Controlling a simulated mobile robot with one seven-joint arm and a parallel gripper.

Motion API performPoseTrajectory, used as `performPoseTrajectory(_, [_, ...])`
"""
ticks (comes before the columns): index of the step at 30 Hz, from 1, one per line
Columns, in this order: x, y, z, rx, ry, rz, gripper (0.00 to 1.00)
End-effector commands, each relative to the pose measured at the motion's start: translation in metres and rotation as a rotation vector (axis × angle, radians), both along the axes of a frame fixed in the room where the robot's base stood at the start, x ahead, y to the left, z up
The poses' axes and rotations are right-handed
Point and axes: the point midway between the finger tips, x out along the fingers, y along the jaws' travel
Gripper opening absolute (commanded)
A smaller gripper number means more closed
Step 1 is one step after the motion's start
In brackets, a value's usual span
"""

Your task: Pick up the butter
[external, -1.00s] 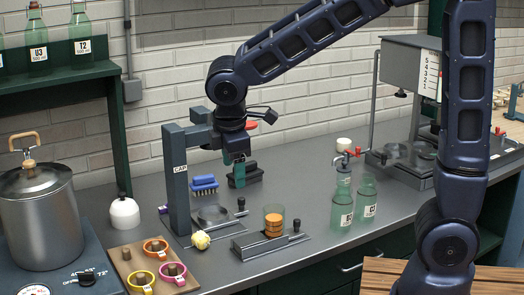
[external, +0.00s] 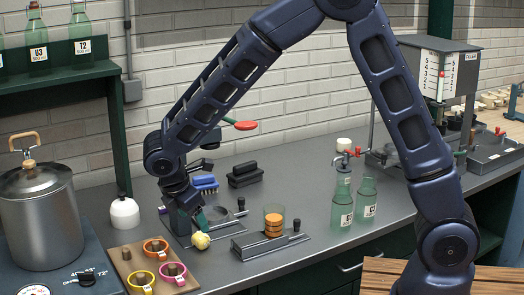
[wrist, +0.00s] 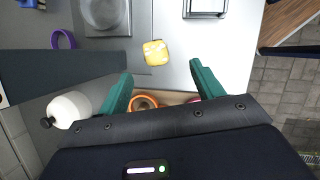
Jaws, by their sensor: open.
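The butter is a small pale yellow lump (external: 200,240) on the grey counter, left of the clamp fixture with the orange-filled glass. In the wrist view the butter (wrist: 156,52) shows as a yellow block with pale marks, just past the fingertips and roughly in line with the gap between them. My gripper (external: 198,222) points down close above the butter in the external view. Its green fingers (wrist: 160,74) are apart with nothing between them at the tips. I cannot tell the exact height between the fingertips and the butter.
A wooden board with coloured rings (external: 157,283) lies just left of the butter. A white round bottle (external: 122,213) stands behind the board. A clamp fixture (external: 262,245) holds a glass with orange discs (external: 273,222) to the right. Green bottles (external: 342,205) stand farther right.

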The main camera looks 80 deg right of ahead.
Motion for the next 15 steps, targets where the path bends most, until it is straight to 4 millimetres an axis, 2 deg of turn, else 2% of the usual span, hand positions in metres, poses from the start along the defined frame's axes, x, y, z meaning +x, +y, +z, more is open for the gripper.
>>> performPoseTrajectory(3, [-0.003, -0.007, -0.018, -0.001, 0.003, -0.001, 0.66])
performPoseTrajectory(6, [-0.004, -0.012, -0.027, 0.000, 0.002, -0.002, 0.66])
performPoseTrajectory(15, [-0.004, -0.019, -0.041, 0.000, 0.002, -0.002, 0.66])
